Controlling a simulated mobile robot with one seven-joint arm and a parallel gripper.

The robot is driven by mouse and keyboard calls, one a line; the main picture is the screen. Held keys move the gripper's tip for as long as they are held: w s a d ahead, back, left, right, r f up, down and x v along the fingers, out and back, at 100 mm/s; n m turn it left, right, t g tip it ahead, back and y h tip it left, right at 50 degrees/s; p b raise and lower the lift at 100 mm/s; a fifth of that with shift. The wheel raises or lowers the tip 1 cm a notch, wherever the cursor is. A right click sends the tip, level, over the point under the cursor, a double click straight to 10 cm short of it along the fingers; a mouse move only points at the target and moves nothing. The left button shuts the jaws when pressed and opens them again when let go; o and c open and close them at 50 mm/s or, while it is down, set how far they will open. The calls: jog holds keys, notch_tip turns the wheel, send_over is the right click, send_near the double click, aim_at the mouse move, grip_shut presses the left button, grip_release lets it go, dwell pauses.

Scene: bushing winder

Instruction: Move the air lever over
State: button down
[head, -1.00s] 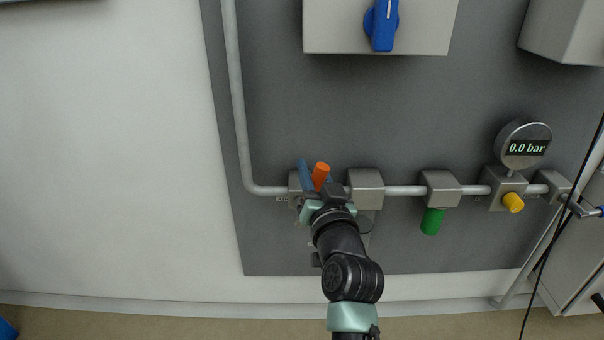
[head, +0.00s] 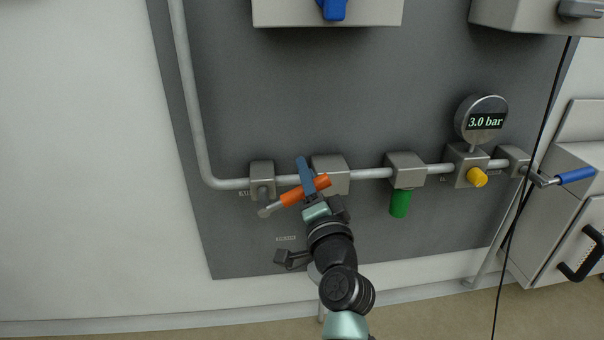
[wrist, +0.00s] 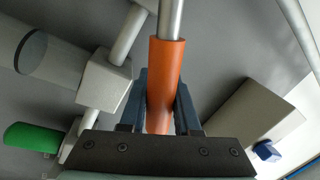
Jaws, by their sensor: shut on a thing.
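The air lever (head: 291,196) has an orange grip on a metal rod. It reaches right and slightly up from its grey valve block (head: 262,172) on the pipe at the left. My gripper (head: 309,184) is shut on the orange grip near its free end. In the wrist view the orange grip (wrist: 165,65) lies between the two blue-grey fingers, with the bare rod running out beyond them. The pressure gauge (head: 484,121) on the same pipe reads 3.0 bar.
To the right along the pipe are a grey block with a green part (head: 400,203), a yellow knob (head: 477,177) and a blue-handled lever (head: 575,175). A black cable (head: 522,205) hangs at the right. The panel below the pipe is mostly clear.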

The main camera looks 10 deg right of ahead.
jog(key=shift+d+f+m, duration=0.1)
jog(key=shift+f+m, duration=0.25)
jog(key=shift+m, duration=0.05)
jog(key=c, duration=0.6)
grip_release()
jog(key=shift+r, duration=0.1)
jog(key=p+v, duration=0.2)
jog(key=v, duration=1.1)
jog(key=shift+c, duration=0.3)
